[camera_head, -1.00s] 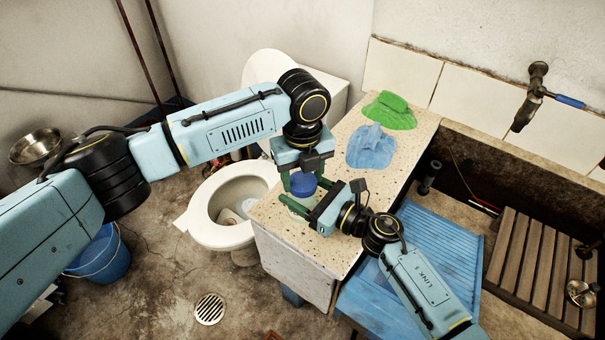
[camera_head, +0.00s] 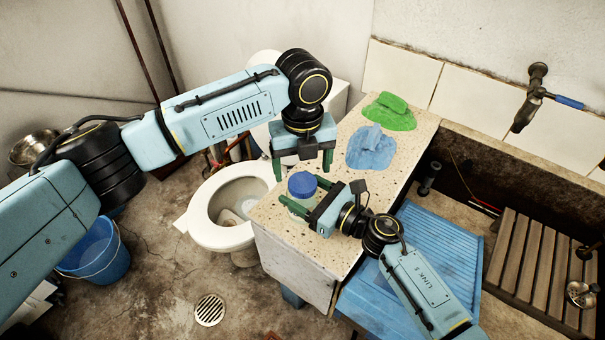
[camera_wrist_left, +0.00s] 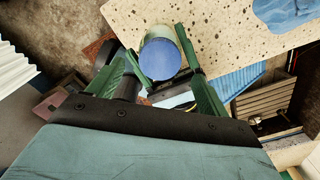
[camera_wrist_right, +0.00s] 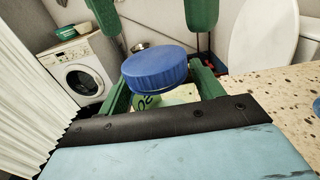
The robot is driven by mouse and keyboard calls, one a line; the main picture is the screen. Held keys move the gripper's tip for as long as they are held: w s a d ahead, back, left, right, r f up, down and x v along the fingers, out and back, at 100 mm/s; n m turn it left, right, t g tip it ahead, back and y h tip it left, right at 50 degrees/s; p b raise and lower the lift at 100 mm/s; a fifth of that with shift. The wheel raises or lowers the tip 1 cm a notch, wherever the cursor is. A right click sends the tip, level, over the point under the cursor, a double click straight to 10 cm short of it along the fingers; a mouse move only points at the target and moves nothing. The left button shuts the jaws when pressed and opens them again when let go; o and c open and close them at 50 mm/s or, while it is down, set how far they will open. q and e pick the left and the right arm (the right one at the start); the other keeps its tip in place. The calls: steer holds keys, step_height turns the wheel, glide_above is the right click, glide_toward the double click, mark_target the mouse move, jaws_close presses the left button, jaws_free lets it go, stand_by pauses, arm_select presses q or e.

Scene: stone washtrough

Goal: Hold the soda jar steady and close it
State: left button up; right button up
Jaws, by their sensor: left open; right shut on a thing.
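The soda jar (camera_head: 297,203) stands upright near the front end of the speckled counter. Its blue lid (camera_head: 301,184) sits on its mouth; I cannot tell how tight it is. In the right wrist view the lid (camera_wrist_right: 157,68) looks slightly tilted above a green label (camera_wrist_right: 148,101). My right gripper (camera_head: 306,199) is shut around the jar body from the side. My left gripper (camera_head: 302,170) points down, open and empty, just above the lid. In the left wrist view the lid (camera_wrist_left: 160,58) is between and beyond its fingers.
The trough with a blue washboard (camera_head: 440,240) and wooden slats (camera_head: 540,262) is right.

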arm_select(q)
step_height(320, 180, up, 8)
steer(key=shift+r, duration=0.25)
arm_select(e)
steer(key=shift+f, duration=0.1)
steer(key=o, duration=2)
steer(key=shift+c, duration=0.2)
steer(key=shift+d, duration=0.1)
steer(key=v, duration=1.3)
steer(key=shift+s+d+b, duration=0.1)
steer(key=shift+s+b, duration=0.05)
steer(key=shift+b, duration=0.25)
arm_select(q)
steer(key=shift+f, duration=0.45)
steer(key=shift+s, duration=0.1)
arm_select(e)
steer(key=shift+s, duration=0.1)
